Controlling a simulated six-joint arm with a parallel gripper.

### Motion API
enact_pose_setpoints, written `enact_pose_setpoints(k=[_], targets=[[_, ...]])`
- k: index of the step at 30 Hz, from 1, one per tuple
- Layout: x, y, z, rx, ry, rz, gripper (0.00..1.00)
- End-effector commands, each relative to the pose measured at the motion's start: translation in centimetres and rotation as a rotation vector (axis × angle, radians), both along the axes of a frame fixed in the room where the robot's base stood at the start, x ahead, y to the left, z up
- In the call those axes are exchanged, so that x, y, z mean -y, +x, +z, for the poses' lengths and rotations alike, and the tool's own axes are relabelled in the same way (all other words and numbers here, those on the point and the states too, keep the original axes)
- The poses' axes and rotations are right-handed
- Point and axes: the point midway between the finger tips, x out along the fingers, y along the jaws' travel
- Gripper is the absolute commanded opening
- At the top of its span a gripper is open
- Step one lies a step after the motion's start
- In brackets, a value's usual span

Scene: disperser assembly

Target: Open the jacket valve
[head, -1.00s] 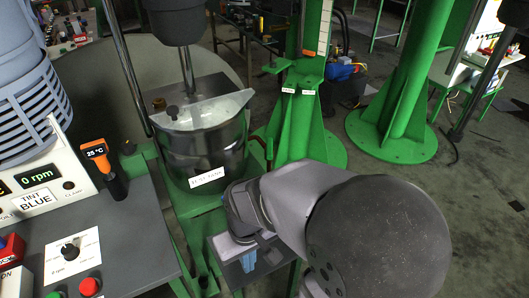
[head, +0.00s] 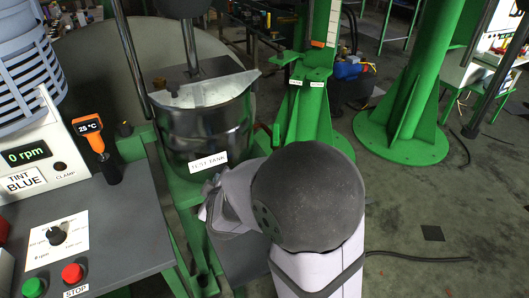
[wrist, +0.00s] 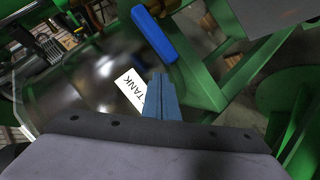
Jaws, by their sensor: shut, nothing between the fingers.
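The steel test tank (head: 205,130) with its white label stands left of my arm in the head view. It also shows in the wrist view (wrist: 75,85), where its label reads upside down. A bright blue bar-like handle (wrist: 154,34) lies beyond my fingertips beside the tank; it looks like the jacket valve's lever, but I cannot be sure. My gripper (wrist: 160,82) is shut and empty, with its blue-grey fingers together in front of the label. A gap shows in the picture between fingertips and blue handle. In the head view my arm hides the fingers.
Green frame beams (wrist: 225,88) run close right of the fingers in the wrist view. A green column (head: 308,110) stands behind my arm. Open floor lies at right.

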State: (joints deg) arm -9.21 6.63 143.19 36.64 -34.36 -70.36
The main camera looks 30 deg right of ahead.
Motion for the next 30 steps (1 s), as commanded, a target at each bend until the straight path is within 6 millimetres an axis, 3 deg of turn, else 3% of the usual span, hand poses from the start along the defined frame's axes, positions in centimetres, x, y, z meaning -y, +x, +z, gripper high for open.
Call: enact_pose_setpoints(k=[6, 15, 21, 30], targets=[[3.6, 0.9, 0.3, 0.106, -0.284, -0.082, 0.00], [8.2, -0.9, 1.9, 0.127, -0.675, -0.248, 0.00], [9.4, -2.1, 2.7, 0.107, -0.805, -0.313, 0.00], [9.7, -2.4, 3.0, 0.101, -0.834, -0.327, 0.00]])
